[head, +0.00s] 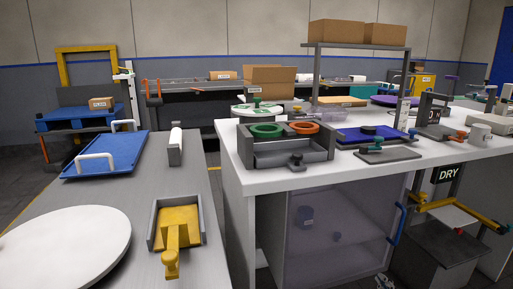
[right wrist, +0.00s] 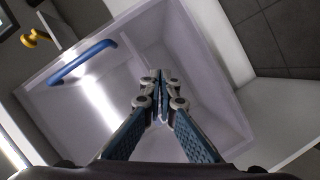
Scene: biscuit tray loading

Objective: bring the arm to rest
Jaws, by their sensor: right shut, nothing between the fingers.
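My right gripper (right wrist: 160,78) reaches up from the bottom of the right wrist view. Its two blue-padded fingers meet at the tips, shut with nothing between them. Behind the tips is the pale see-through cabinet (right wrist: 190,50) with a blue handle (right wrist: 82,62); I cannot tell how far away it is. In the head view only a small grey part at the bottom edge, below the cabinet (head: 335,262), may be this gripper. My left gripper is in neither view.
The white worktop (head: 232,160) above the cabinet holds a grey tray box (head: 285,155), a blue tray (head: 345,138) and a mug (head: 480,132).

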